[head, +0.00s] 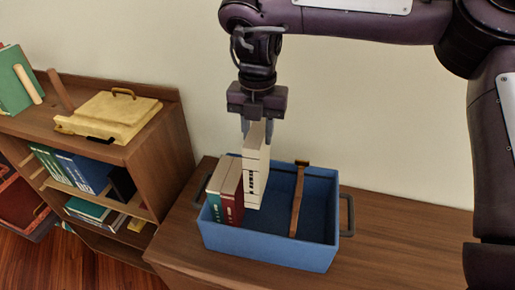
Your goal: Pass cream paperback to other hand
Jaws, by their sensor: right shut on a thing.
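The cream paperback (257,158) stands upright, its lower part inside the blue bin (262,245). My right gripper (257,132) points down from above and is shut on the top of the cream paperback. Just left of it in the bin stand a dark red book (232,197) and a teal book (214,197). I cannot tell whether the cream paperback touches the bin floor. My left gripper is not in view.
A wooden divider (298,200) stands in the bin, with free room to its right. The bin rests on a wooden cabinet top (400,245). A wooden bookshelf (160,150) stands at left, with a yellow case (108,116) on top.

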